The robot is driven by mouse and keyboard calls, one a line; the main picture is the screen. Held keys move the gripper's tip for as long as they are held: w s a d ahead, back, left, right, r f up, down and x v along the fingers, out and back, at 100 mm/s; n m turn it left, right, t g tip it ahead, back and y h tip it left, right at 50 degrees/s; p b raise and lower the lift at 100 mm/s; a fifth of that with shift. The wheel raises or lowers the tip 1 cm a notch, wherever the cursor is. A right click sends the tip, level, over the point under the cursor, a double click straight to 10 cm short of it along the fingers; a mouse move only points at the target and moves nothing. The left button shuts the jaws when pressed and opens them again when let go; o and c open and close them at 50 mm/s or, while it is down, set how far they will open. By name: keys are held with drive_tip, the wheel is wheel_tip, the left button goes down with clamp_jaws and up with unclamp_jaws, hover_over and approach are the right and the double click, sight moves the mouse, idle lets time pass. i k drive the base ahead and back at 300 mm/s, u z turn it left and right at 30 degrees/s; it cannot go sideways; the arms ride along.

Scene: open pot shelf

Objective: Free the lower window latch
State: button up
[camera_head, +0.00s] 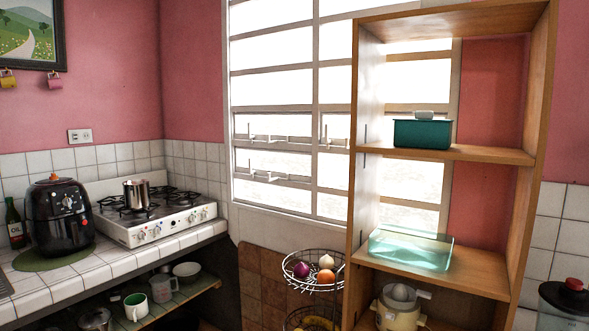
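The lower window latch (268,177) is a small pale handle on the lower part of the white-framed window (315,100), left of the open wooden shelf. A similar upper latch (265,138) sits just above it. A third latch (331,143) is on the pane to the right, close to the shelf's left side. The latches are small against the bright glass, and I cannot tell whether they are fastened. My gripper is not in view.
The open shelf (435,154) covers the window's right part and holds a teal pot (422,134), a glass dish (410,251) and a juicer (398,310). A wire fruit basket (313,285) stands below the window. A stove (157,217) with a metal pot (137,194) is left.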

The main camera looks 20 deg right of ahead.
sight(250, 172)
drive_tip(key=z, duration=0.05)
drive_tip(key=i, duration=1.6)
drive_tip(key=u, duration=0.6)
drive_tip(key=i, duration=0.35)
drive_tip(key=z, duration=0.15)
